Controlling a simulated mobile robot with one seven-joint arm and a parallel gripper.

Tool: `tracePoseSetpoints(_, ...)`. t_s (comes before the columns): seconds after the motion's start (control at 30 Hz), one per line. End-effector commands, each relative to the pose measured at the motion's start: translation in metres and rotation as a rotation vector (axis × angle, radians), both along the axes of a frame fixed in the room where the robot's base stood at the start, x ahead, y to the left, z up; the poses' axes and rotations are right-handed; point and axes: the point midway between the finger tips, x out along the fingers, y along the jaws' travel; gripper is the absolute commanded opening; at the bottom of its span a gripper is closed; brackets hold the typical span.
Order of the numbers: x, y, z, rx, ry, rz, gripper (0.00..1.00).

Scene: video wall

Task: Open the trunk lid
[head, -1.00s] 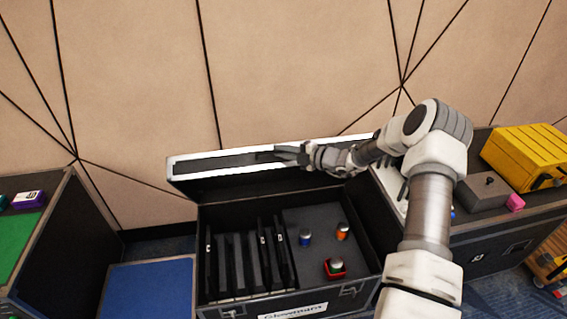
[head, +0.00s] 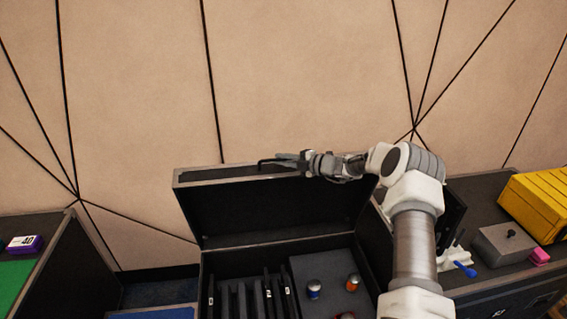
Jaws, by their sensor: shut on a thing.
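The trunk (head: 235,262) is a black case in the lower middle of the head view. Its lid (head: 280,215) stands raised, close to upright, with its dark inner side facing me. My gripper (head: 283,161) is at the lid's upper edge, near the middle, reaching in from the right. It is shut on that edge; the fingertips are small and the exact contact is hard to see. My arm hides the trunk's right side and the lid's right end.
A yellow case (head: 540,205) and a grey box (head: 505,243) stand at right. A purple box (head: 25,243) is at left. A tan wall rises behind.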

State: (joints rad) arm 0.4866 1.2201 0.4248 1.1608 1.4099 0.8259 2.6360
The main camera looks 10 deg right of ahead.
Motion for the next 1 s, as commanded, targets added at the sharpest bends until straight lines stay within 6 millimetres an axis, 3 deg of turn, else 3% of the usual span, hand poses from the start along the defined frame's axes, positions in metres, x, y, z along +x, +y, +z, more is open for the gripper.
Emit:
tracePoseSetpoints(0.37,-0.0005,-0.0003,-0.0031,-0.003,0.004,0.001,0.0)
tracePoseSetpoints(0.4,-0.0006,-0.0002,-0.0031,-0.003,0.004,0.001,0.17)
tracePoseSetpoints(0.57,-0.0004,-0.0002,-0.0026,-0.002,0.004,0.001,0.44)
tracePoseSetpoints(1.0,-0.0002,-0.0001,-0.002,-0.001,0.004,0.0,0.44)
